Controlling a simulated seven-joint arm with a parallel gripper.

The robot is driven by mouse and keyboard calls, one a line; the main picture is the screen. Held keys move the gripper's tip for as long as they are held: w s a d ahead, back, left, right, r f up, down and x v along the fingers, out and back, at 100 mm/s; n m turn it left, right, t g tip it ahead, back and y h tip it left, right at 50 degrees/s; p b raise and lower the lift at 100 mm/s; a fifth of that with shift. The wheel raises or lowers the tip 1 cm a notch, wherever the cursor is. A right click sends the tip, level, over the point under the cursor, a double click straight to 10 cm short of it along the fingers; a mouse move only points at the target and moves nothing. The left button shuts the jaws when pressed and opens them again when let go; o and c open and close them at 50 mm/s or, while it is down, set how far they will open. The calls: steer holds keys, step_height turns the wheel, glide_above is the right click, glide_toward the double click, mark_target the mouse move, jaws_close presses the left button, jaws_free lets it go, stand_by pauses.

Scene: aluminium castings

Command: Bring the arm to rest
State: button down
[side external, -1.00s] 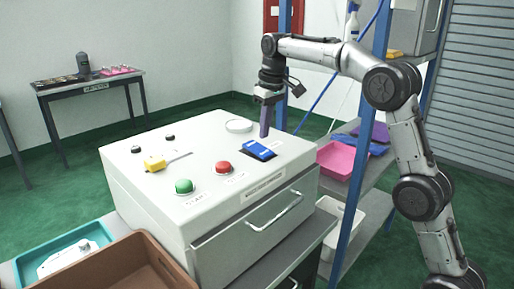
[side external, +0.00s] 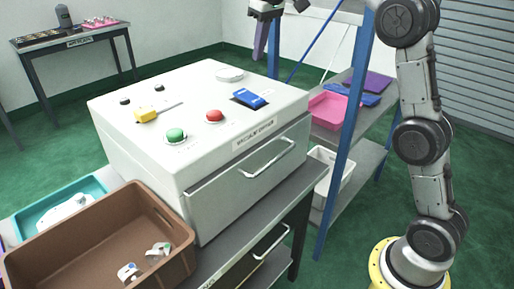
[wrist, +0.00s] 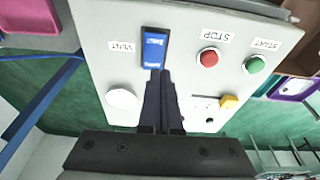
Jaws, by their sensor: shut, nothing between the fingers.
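My gripper (side external: 259,56) is at the top of the side view, its dark purple fingers pointing down above the far side of a white control box (side external: 135,135). The fingers are shut and empty; the upper part of the gripper is cut off by the frame. In the wrist view the closed fingertips (wrist: 160,73) appear just below the blue rocker switch (wrist: 154,48), beside a VENT label. In the side view the fingers are clear of the blue switch (side external: 250,99) and the box top.
The box top carries a green button (side external: 175,135), a red button (side external: 214,116), a yellow-handled part (side external: 146,115) and a white disc (side external: 230,75). A brown bin (side external: 60,245) holding small parts stands in front. A blue-post shelf (side external: 352,120) with a pink tray (side external: 328,109) stands right.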

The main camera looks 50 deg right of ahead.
steer(key=s+a+r+t, duration=0.1)
steer(key=s+a, duration=0.2)
steer(key=s, duration=0.8)
steer(key=s+a+r+t, duration=0.1)
steer(key=s+a+r, duration=0.1)
steer(key=s, duration=0.8)
steer(key=s+a+f+t, duration=0.1)
steer(key=s+f, duration=1.1)
steer(key=f, duration=0.4)
steer(key=shift+f, duration=0.3)
